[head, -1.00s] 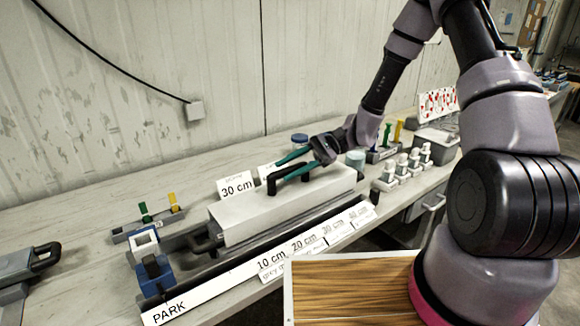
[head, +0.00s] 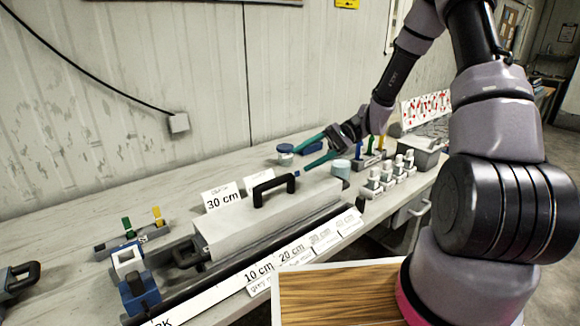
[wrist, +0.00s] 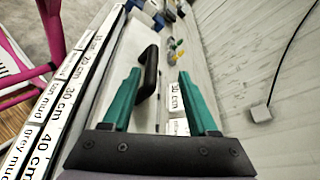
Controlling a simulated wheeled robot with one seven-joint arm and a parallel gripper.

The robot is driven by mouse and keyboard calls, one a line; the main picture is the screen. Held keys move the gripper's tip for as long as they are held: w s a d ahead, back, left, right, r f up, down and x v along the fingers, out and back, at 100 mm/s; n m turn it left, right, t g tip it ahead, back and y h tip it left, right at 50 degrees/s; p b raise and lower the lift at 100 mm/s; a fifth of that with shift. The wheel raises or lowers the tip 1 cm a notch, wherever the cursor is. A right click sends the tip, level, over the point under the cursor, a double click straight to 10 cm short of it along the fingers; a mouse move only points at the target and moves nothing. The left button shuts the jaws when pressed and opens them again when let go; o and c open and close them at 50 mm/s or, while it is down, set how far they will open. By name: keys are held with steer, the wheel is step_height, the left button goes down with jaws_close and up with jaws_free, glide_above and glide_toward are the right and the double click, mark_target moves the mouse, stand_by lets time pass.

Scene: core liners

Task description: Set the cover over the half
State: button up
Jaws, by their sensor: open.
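The cover is a long white box-like lid (head: 262,219) with a black arched handle (head: 275,187) on top. It sits over the grey trough on the bench, its lower edge along the long rail. The half itself is hidden beneath it. My gripper (head: 312,152) has teal fingers, spread apart and empty. It is behind and to the right of the handle, clear of it in the head view. In the wrist view the handle (wrist: 148,72) shows beyond and between the fingers of my gripper (wrist: 156,98).
A ruler strip with length labels (head: 290,254) runs along the front. A blue clamp block (head: 138,290) stands at the left end. A "30 cm" card (head: 222,198) stands behind. White-capped bottles (head: 390,175) and a pale blue jar (head: 340,168) stand at the right.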

steer(key=s+d+r+t+h, duration=0.3)
steer(key=s+d+r+t, duration=0.1)
steer(key=r, duration=0.4)
steer(key=s+d+r+n+t+h, duration=0.1)
steer(key=s+d+r+t+h, duration=0.3)
steer(key=r, duration=0.4)
steer(key=s+d+r+n+t+h, duration=0.1)
steer(key=s+d+r+t+h, duration=0.3)
steer(key=r, duration=0.5)
steer(key=s+d, duration=0.2)
steer(key=s, duration=0.1)
steer(key=shift+s, duration=0.35)
